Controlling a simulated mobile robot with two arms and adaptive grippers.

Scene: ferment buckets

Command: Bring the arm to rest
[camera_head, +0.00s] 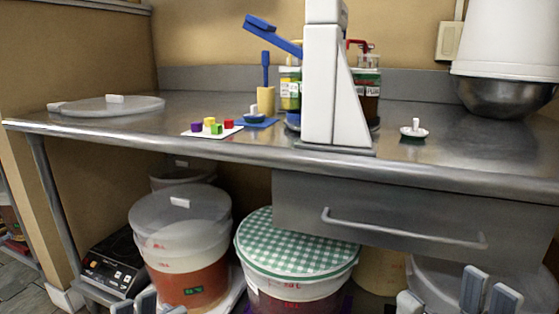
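My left gripper (140,304) shows only as a few grey fingertips at the bottom edge, in front of the bucket with a clear lid (180,235). The frame cuts it off, so I cannot tell its opening. My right gripper (442,298) shows at the bottom right, with its grey fingertips spread apart and nothing visible between them. Both grippers are low, below the steel counter (430,165) and in front of it, apart from the things on top. The arms themselves are out of view.
A drawer with a bar handle (400,230) hangs under the counter. A bucket with a green checked cover (297,245) and a black scale (118,262) stand below. A white stand (332,85), jars, coloured cubes (213,127) and a steel bowl (505,97) are on top.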

